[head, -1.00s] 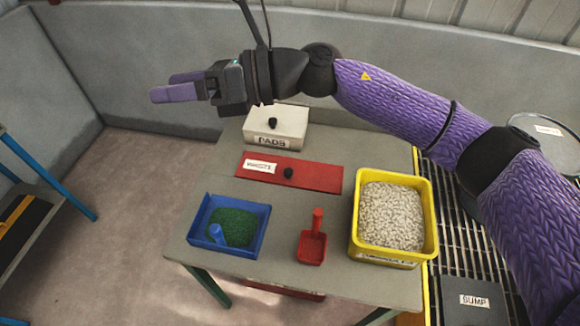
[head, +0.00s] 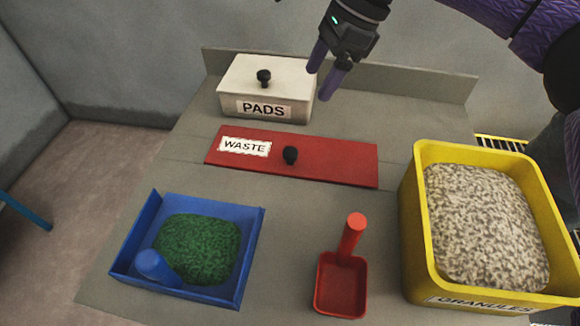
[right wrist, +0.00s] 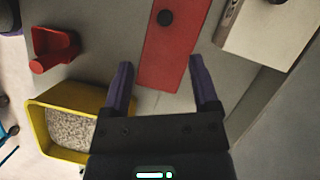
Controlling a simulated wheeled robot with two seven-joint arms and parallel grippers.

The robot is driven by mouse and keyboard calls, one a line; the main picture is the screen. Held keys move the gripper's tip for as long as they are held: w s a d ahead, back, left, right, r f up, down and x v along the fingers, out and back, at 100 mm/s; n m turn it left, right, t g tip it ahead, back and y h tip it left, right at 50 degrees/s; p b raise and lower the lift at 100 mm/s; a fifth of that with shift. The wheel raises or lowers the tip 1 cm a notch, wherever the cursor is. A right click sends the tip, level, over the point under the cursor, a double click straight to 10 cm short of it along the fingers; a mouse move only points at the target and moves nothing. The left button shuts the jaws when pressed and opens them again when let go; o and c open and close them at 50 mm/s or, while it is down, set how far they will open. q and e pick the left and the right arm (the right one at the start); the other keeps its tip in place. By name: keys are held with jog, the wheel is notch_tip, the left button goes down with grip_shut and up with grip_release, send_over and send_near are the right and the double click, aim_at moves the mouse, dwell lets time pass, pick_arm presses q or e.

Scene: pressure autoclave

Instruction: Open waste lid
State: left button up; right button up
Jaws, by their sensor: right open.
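The red waste lid (head: 335,162) lies flat on the grey bench, with a white WASTE label on its left part and a black knob (head: 290,155) near its middle. In the right wrist view the lid (right wrist: 172,50) runs between my fingers' lines, with its knob (right wrist: 165,18) beyond the fingertips. My right gripper (head: 326,76) is open and empty, above the back of the bench, beside the right end of the PADS box and behind the lid. In the right wrist view its fingers (right wrist: 158,74) are apart. My left gripper is not in view.
The white PADS box (head: 240,78) with a black knob stands behind the lid. In front are a blue tray (head: 255,235) of green granules with a blue scoop, a red scoop (head: 341,285), and a yellow bin (head: 408,235) of pale granules. Bare bench surrounds the lid.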

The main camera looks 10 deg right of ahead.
jog(key=b, duration=0.3)
send_near(292, 151)
jog(key=b+x, duration=0.3)
jog(key=x, duration=0.6)
jog(key=shift+b, duration=0.3)
jog(key=c, duration=0.4)
grip_shut()
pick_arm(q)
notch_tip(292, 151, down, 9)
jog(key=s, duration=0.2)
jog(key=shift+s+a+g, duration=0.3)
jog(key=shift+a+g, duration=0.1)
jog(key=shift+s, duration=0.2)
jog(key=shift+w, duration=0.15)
